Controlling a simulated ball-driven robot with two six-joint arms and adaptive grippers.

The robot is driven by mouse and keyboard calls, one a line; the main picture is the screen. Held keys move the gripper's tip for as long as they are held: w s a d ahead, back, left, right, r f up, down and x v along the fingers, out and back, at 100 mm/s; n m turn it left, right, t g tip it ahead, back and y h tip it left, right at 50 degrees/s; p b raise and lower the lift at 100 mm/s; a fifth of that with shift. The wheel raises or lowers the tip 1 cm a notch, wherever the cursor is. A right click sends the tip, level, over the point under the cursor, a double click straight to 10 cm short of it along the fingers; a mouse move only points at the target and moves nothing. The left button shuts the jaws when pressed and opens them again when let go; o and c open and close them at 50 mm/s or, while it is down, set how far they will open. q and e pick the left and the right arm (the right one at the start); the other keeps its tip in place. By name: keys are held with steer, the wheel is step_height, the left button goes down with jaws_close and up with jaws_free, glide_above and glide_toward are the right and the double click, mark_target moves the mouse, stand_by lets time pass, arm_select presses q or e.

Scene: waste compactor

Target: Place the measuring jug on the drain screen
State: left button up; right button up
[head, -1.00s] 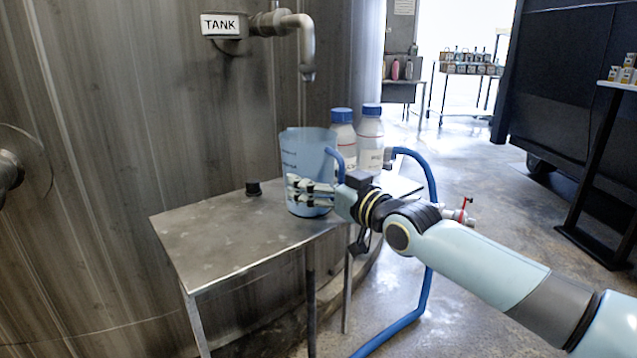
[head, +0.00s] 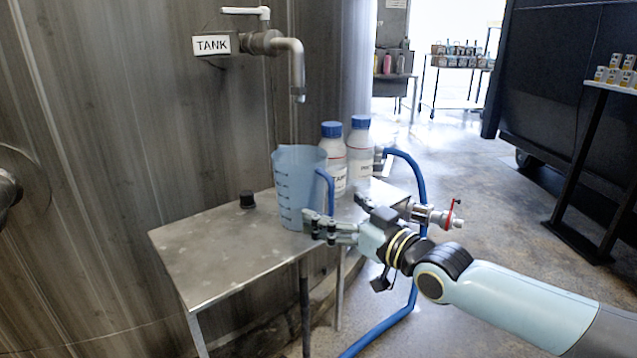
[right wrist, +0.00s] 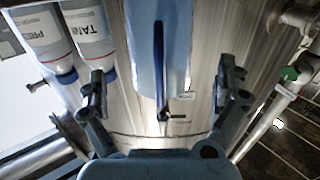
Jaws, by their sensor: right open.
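The translucent blue measuring jug (head: 296,190) stands upright on the metal table (head: 205,265), its blue handle facing my right arm. My right gripper (head: 337,212) is open and empty, just to the right of the jug's lower part. In the right wrist view the jug (right wrist: 145,40) and its handle stand ahead, between and beyond the spread fingers (right wrist: 162,92). I cannot pick out a drain screen separate from the table top. My left gripper is not in view.
Two white bottles with blue caps, one (head: 332,160) and another (head: 359,155), stand behind the jug. A blue hose (head: 415,170) with a valve (head: 432,214) hangs at the right. The tank pipe (head: 296,75) is above.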

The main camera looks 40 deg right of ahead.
steer(key=s+d+f+g+h, duration=0.1)
steer(key=s+f+g, duration=0.2)
steer(key=s+f, duration=0.55)
steer(key=s+f+m+g+h+p, duration=0.1)
steer(key=s+f+g, duration=0.35)
steer(key=f, duration=0.75)
steer(key=s+d+f+g, duration=0.1)
steer(key=s+f+g, duration=0.1)
steer(key=s+f, duration=0.75)
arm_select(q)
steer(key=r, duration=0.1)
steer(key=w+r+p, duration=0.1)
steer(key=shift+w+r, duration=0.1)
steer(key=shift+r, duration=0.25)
arm_select(e)
steer(key=s+a+f+g, duration=0.2)
steer(key=s+f, duration=0.2)
steer(key=s, duration=0.5)
steer(key=s+a+f+g, duration=0.3)
steer(key=s+f, duration=0.2)
steer(key=s, duration=0.4)
steer(key=s+a+f+g, duration=0.2)
steer(key=s+f, duration=0.3)
steer(key=s, duration=0.4)
steer(key=shift+s+a+f+n+g, duration=0.2)
steer(key=shift+s+a+n+g, duration=0.15)
steer(key=shift+g, duration=0.2)
